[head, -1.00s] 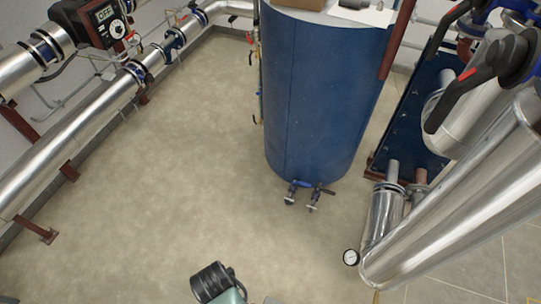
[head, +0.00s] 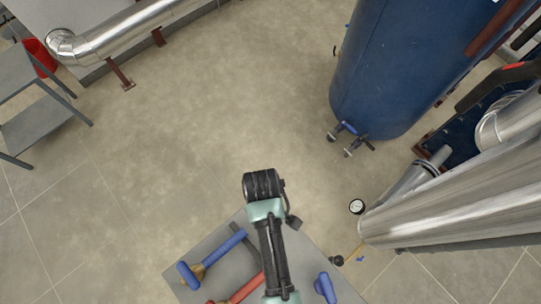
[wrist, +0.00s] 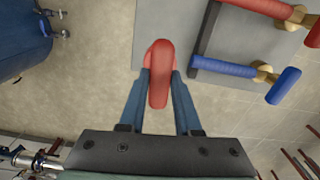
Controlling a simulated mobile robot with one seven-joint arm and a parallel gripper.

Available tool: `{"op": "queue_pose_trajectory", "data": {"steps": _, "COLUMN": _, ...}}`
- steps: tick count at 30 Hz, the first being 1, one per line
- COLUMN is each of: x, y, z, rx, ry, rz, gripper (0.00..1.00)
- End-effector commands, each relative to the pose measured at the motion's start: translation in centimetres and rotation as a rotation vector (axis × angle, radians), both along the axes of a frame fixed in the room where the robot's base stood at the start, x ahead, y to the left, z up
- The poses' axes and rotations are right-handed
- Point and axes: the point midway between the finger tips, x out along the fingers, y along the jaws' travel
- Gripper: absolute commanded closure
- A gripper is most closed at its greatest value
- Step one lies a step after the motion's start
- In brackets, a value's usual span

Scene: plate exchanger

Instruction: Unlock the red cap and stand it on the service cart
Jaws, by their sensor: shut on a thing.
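My gripper (wrist: 159,90) shows in the wrist view, with its two blue fingers shut on a red piece, which looks like the red cap (wrist: 158,72). The cap has a rounded top and a long bar towards me. It overlaps the edge of a grey flat top (wrist: 168,18), apparently the service cart; whether it touches that top I cannot tell. In the head view the grey top (head: 215,235) lies at the bottom, under my arm. My fingers and the held cap cannot be made out there.
A blue-handled tool (wrist: 228,68) and a red-handled tool (wrist: 265,8) lie on the grey top. A blue piece (head: 325,287) is near its right corner. Silver pipes (head: 450,195) and a blue tank (head: 395,65) stand right. A grey shelf (head: 45,120) stands left. The middle floor is open.

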Motion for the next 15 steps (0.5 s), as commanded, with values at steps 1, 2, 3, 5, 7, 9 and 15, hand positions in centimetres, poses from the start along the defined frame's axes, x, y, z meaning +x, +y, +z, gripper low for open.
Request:
{"op": "queue_pose_trajectory", "data": {"steps": 1, "x": 0.0, "y": 0.0, "z": -0.6, "rx": 0.000, "ry": 0.000, "rz": 0.000, "gripper": 1.00}}
{"op": "queue_pose_trajectory", "data": {"steps": 2, "x": 0.0, "y": 0.0, "z": -0.8, "rx": 0.000, "ry": 0.000, "rz": 0.000, "gripper": 1.00}}
{"op": "queue_pose_trajectory", "data": {"steps": 3, "x": 0.0, "y": 0.0, "z": -1.2, "rx": 0.000, "ry": 0.000, "rz": 0.000, "gripper": 1.00}}
{"op": "queue_pose_trajectory", "data": {"steps": 5, "x": 0.0, "y": 0.0, "z": -1.8, "rx": 0.000, "ry": 0.000, "rz": 0.000, "gripper": 1.00}}
{"op": "queue_pose_trajectory", "data": {"steps": 7, "x": 0.0, "y": 0.0, "z": -2.5, "rx": -0.001, "ry": 0.001, "rz": 0.001, "gripper": 1.00}}
{"op": "queue_pose_trajectory", "data": {"steps": 9, "x": -0.1, "y": 0.0, "z": -3.3, "rx": -0.001, "ry": 0.001, "rz": 0.000, "gripper": 1.00}}
{"op": "queue_pose_trajectory", "data": {"steps": 15, "x": -0.1, "y": 0.0, "z": -5.5, "rx": -0.001, "ry": 0.001, "rz": 0.001, "gripper": 1.00}}
